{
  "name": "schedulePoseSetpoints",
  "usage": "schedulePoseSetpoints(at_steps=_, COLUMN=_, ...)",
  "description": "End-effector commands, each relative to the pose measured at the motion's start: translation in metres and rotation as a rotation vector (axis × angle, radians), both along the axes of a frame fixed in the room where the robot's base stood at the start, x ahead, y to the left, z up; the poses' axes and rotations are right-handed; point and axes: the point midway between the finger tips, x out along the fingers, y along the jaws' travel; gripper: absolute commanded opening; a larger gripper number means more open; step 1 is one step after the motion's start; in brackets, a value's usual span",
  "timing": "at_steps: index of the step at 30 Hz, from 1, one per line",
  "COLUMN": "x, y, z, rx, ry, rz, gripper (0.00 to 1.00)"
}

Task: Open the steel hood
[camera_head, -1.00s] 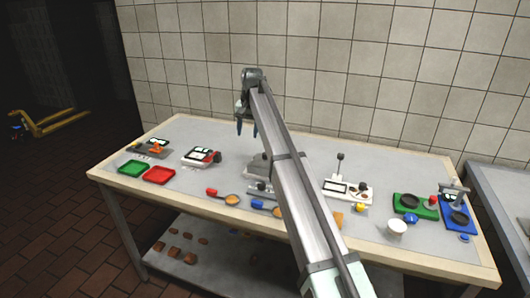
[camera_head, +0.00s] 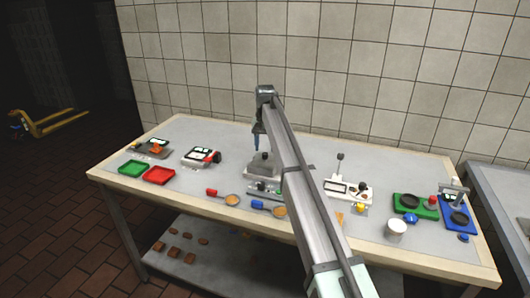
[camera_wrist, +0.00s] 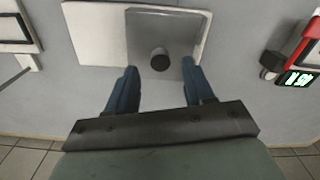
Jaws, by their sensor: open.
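The steel hood is a grey, sloped box (camera_head: 260,167) near the middle of the table, partly hidden behind my arm. In the wrist view the hood (camera_wrist: 142,47) is a grey plate with a round dark knob (camera_wrist: 160,60) standing up from it, beside a white slab (camera_wrist: 95,32). My gripper (camera_head: 258,146) is just above the hood in the head view. In the wrist view my gripper (camera_wrist: 158,76) is open, its two blue fingers pointing towards the knob's left and right sides. Nothing is between the fingers; I cannot tell whether they touch the hood.
A white device with a red handle (camera_head: 202,156) stands left of the hood, by red (camera_head: 159,175) and green (camera_head: 134,168) trays. Red-handled (camera_head: 222,196) and blue-handled (camera_head: 268,208) ladles lie in front. A white press (camera_head: 346,188) and a white cup (camera_head: 396,229) stand to the right.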

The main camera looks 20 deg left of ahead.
Motion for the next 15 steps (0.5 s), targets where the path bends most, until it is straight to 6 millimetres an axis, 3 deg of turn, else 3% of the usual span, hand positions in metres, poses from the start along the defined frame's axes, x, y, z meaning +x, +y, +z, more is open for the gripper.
schedulePoseSetpoints(at_steps=6, x=0.000, y=0.000, z=-0.024, rx=0.000, ry=0.001, rz=0.000, gripper=0.52)
schedulePoseSetpoints(at_steps=15, x=0.000, y=0.000, z=-0.031, rx=0.000, ry=0.000, rz=0.000, gripper=0.52)
